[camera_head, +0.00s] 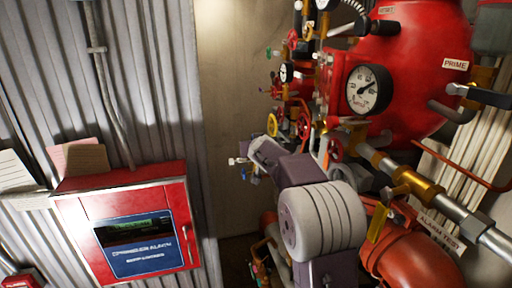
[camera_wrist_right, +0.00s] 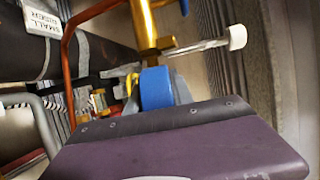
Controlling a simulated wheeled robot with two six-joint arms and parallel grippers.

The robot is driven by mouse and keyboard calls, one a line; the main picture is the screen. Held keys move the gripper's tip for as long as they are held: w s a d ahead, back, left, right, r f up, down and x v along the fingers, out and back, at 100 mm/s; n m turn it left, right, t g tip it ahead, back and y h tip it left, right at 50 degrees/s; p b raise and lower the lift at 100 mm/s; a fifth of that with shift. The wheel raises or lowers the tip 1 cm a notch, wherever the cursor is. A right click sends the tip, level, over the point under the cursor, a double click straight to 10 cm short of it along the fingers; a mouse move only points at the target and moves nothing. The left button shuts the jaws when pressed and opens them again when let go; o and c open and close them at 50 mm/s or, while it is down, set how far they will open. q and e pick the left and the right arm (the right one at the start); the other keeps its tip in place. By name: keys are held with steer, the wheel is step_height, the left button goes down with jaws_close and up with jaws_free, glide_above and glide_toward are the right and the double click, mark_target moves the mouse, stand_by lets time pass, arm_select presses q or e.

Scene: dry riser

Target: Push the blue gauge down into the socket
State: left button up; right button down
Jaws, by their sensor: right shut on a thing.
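The blue gauge (camera_wrist_right: 156,88) shows in the right wrist view as a short blue cylinder just beyond my purple wrist housing. It sits directly against the lower end of a brass fitting (camera_wrist_right: 148,28). My right gripper (camera_head: 252,158) reaches in toward the small pipework left of the red vessel, and is shut on the blue gauge. In the head view, only a small blue patch (camera_head: 243,173) shows by the gripper's tip. The socket cannot be made out, so how deep the gauge sits is unclear. My left gripper is not in view.
A white-ended rod (camera_wrist_right: 238,37) sticks out beside the brass fitting. A red alarm panel (camera_head: 130,225) hangs left. The bare wall between is clear.

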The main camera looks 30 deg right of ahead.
steer(key=shift+f, duration=0.2)
steer(key=c, duration=1)
jaws_free()
steer(key=shift+c, duration=0.2)
steer(key=b+v, duration=0.2)
steer(key=v, duration=0.7)
steer(key=shift+f, duration=0.1)
